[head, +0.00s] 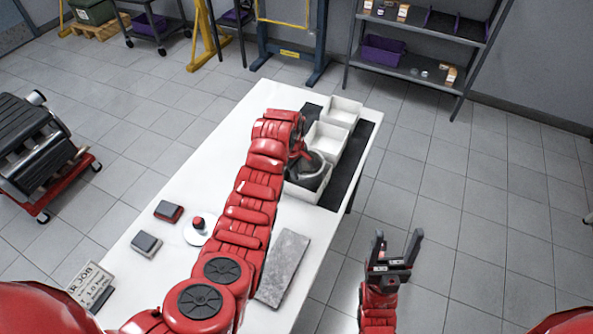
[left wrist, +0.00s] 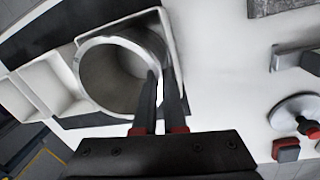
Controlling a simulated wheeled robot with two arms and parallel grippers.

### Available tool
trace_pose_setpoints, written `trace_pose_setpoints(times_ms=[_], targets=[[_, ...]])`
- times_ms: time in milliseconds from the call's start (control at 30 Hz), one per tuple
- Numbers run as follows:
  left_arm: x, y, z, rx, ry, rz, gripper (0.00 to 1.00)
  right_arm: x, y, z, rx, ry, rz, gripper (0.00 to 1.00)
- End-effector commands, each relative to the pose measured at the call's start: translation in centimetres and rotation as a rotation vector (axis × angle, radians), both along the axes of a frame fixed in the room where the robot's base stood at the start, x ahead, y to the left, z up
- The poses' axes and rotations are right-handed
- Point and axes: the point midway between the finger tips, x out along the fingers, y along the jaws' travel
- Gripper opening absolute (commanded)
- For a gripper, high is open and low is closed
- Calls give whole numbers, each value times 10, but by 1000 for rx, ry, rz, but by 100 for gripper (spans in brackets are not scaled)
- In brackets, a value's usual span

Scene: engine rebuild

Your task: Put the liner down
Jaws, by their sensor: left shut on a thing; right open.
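The liner is a grey metal ring (left wrist: 82,62), seen from above into its open bore in the left wrist view. It is within or just over the nearest white bin (left wrist: 172,30); I cannot tell whether it rests on the bin's floor. In the head view the liner (head: 318,180) shows partly behind my left arm, at the same bin (head: 309,197). My left gripper (left wrist: 163,75) is shut on the liner's wall; in the head view it (head: 303,157) is mostly hidden. My right gripper (head: 397,246) is open and empty, over the floor right of the table.
Two more white bins, a middle one (head: 327,142) and a far one (head: 343,112), stand on a dark mat (head: 352,160). A grey slab (head: 284,268), a red-topped button (head: 198,224) and two small blocks lie on the white table (head: 150,215). An engine stand (head: 50,180) is at left.

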Motion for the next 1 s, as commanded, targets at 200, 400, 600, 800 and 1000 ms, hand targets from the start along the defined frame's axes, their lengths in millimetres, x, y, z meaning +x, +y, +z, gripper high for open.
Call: trace_pose_setpoints(times_ms=[200,400,600,800,1000], targets=[[0,0,-3,-1,-1,0,0,0,0,-3,0,0,0,68],[0,0,-3,0,0,0,39,0,0,-2,0,0,0,68],[0,0,-3,0,0,0,39,0,0,-2,0,0,0,68],[1,0,4,-1,-4,0,39,0,0,-3,0,0,0,68],[-2,2,28,0,-5,0,39,0,0,-13,0,0,0,68]])
